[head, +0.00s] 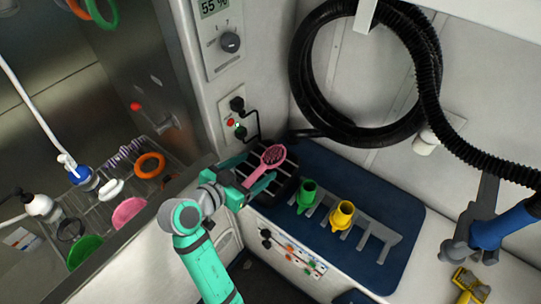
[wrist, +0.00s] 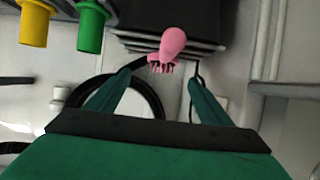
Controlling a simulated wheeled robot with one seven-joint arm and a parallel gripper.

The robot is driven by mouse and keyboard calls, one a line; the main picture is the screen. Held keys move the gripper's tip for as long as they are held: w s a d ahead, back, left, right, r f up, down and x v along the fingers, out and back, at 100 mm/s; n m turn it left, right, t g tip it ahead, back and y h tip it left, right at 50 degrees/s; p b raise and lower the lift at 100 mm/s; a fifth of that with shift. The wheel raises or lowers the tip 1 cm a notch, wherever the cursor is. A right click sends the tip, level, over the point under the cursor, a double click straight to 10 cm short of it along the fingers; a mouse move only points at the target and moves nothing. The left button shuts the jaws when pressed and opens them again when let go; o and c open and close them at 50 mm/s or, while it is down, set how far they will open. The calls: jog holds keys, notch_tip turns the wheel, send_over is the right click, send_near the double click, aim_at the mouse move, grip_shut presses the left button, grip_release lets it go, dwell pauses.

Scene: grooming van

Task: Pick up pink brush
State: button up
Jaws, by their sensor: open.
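The pink brush (head: 273,155) is by the black slatted box (head: 284,190) at the back left of the blue mat. Its bristled oval head points up and away from my gripper in the head view. In the wrist view the brush (wrist: 173,42) shows foreshortened, bristles visible, in front of the dark box (wrist: 190,16). My teal gripper (head: 259,170) is open, its fingers on either side of the handle in the head view. In the wrist view my gripper (wrist: 160,76) has an empty gap, with the brush just past the fingertips. I cannot tell whether they touch.
A green nozzle (head: 307,196) and a yellow nozzle (head: 342,215) stand in a grey rack on the blue mat (head: 395,205), right of the box. A black hose (head: 300,60) hangs on the wall above. A tub with several grooming items is at the left.

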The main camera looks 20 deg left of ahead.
aim_at(268, 157)
jog(key=shift+a+x, duration=0.2)
jog(key=shift+x, duration=4.2)
jog(key=shift+c, duration=0.4)
jog(key=c, duration=1.1)
jog(key=shift+r, duration=0.15)
